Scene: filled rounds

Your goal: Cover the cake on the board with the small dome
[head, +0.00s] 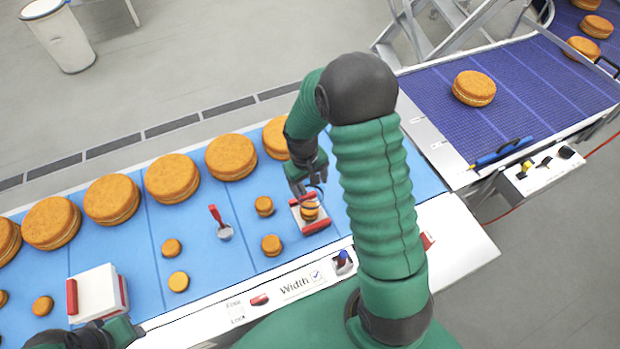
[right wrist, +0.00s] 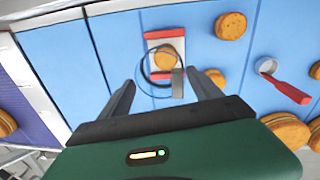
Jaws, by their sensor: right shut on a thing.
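The board (head: 317,227) is white with red ends and lies on the blue belt; it also shows in the right wrist view (right wrist: 178,45). A small orange-brown cake (head: 309,211) sits on it, also seen in the right wrist view (right wrist: 165,57). My right gripper (head: 308,181) is just above the board, shut on the small dome. The dome is clear; its thin dark rim (right wrist: 146,66) shows around the cake in the right wrist view. Whether the rim touches the board I cannot tell. My left gripper (head: 105,335) is at the lower left, its fingers unclear.
A white box with a red handle (head: 98,295) stands near my left gripper. A red-handled scoop (head: 222,226) and several small cakes lie left of the board. Large cakes (head: 172,178) line the belt's far side. A purple conveyor (head: 530,85) is at the right.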

